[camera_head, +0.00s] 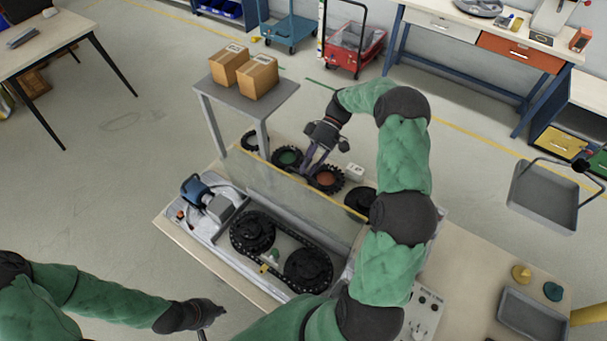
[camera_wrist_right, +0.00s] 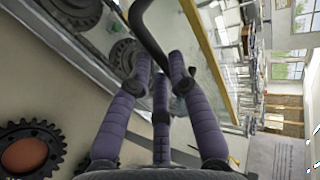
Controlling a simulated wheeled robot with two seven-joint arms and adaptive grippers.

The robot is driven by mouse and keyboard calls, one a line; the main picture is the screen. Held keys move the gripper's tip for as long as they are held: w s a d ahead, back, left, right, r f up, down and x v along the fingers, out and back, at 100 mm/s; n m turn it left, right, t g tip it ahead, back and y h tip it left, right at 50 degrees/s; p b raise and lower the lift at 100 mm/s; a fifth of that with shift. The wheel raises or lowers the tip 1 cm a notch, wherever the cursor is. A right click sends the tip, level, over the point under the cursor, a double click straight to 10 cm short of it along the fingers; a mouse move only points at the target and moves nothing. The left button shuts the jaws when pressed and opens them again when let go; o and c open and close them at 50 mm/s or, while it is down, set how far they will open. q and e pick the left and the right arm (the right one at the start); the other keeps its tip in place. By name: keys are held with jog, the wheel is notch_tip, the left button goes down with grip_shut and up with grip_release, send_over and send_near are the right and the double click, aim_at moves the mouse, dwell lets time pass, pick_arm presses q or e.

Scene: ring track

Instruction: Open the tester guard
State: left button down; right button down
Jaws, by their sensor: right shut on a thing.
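The tester guard (camera_head: 290,200) is a clear upright panel with a yellow edge strip, standing along the far side of the tester's chain and sprockets (camera_head: 252,232). My right gripper (camera_head: 312,166) reaches over from behind the panel, at its top edge. In the right wrist view, its purple fingers (camera_wrist_right: 160,68) are closed around a black curved handle (camera_wrist_right: 147,35) by the clear panel (camera_wrist_right: 205,50). The handle is hardly visible in the head view. My left gripper (camera_head: 207,322) hangs low at the bottom left, away from the tester; its finger opening is unclear.
Toothed rings, one with an orange centre (camera_head: 326,178), lie behind the guard. A grey stand with two cartons (camera_head: 257,76) is close behind on the left. A grey tray (camera_head: 535,315) and small discs lie at the right.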

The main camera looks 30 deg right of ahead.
jog(key=shift+d+f, duration=0.4)
jog(key=shift+f, duration=0.2)
jog(key=shift+d+f, duration=0.35)
jog(key=shift+f, duration=0.2)
jog(key=c, duration=1.2)
grip_release()
jog(key=shift+w, duration=0.1)
jog(key=shift+o, duration=0.2)
jog(key=shift+w+r, duration=0.15)
jog(key=shift+r, duration=0.05)
jog(key=shift+r, duration=0.1)
jog(key=v, duration=0.7)
jog(key=shift+d, duration=0.2)
jog(key=shift+w, duration=0.15)
